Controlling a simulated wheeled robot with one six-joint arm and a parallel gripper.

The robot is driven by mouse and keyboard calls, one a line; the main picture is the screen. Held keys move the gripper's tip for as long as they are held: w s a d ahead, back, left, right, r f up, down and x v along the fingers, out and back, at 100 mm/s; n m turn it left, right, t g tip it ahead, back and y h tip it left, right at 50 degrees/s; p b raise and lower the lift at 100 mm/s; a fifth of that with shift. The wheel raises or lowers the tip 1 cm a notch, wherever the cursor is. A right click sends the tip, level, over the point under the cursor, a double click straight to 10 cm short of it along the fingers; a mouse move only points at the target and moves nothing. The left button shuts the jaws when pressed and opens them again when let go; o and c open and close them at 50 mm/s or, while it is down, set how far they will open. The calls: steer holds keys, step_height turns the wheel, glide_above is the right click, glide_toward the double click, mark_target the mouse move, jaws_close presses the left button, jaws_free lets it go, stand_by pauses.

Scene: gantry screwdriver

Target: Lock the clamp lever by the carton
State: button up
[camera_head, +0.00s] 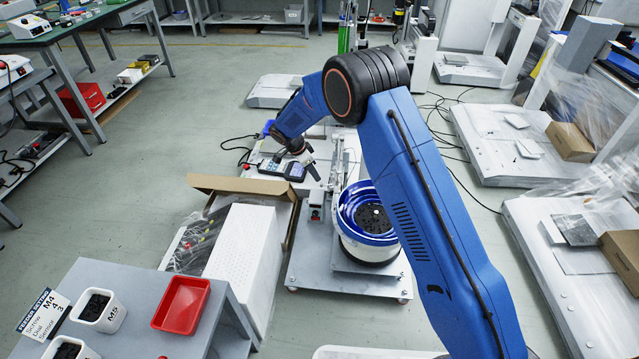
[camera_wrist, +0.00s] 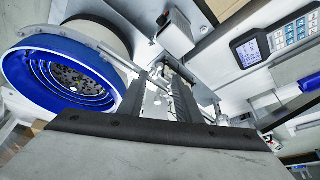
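The open brown carton (camera_head: 283,187) stands left of the machine's base plate in the head view. I cannot clearly pick out the clamp lever. My gripper (camera_head: 312,168) hangs above the machine, behind the fixture and left of the blue feeder bowl. In the wrist view, its two dark fingers (camera_wrist: 158,102) are apart with nothing seen held between them. Small metal rail parts (camera_wrist: 160,70) lie beyond the fingers, partly hidden by them.
The blue-lined feeder bowl (camera_head: 366,213) stands close to my arm and fills the left of the wrist view. A keypad unit with a screen (camera_wrist: 250,50) is at the right. A white foam block (camera_head: 243,255) and a grey table (camera_head: 150,270) are in front.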

steer(key=x, duration=0.7)
steer(key=shift+f, duration=0.3)
steer(key=shift+w+d, duration=0.15)
steer(key=shift+c, duration=0.7)
jaws_close()
